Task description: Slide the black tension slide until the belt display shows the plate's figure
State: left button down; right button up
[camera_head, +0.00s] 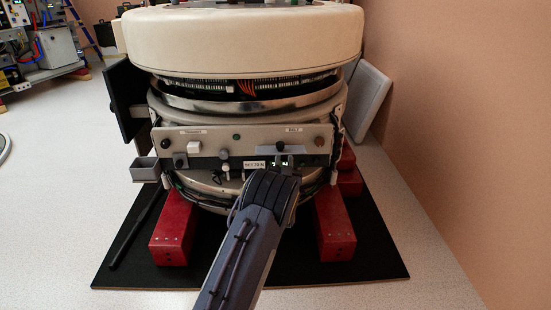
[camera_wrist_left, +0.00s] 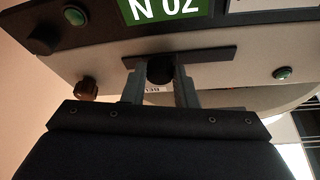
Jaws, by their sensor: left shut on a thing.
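The black tension slide (camera_wrist_left: 160,72) is a dark knob on a dark horizontal bar on the grey front panel. My left gripper (camera_wrist_left: 160,88) has its two fingers on either side of the knob and is shut on it. In the head view, my left gripper (camera_head: 284,160) comes up from below to the slide under the BELT label.
The panel also carries a white block (camera_head: 194,147), dark knobs, a brown knob (camera_wrist_left: 84,87) and a green button (camera_wrist_left: 283,73). Red blocks (camera_head: 335,225) stand on the black mat (camera_head: 375,262) around the machine. A wall is close on the right.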

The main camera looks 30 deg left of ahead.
pick_arm(q)
jog(key=c, duration=1.1)
grip_release()
jog(key=shift+c, duration=0.2)
jog(key=p+v, duration=0.2)
jog(key=v, duration=0.6)
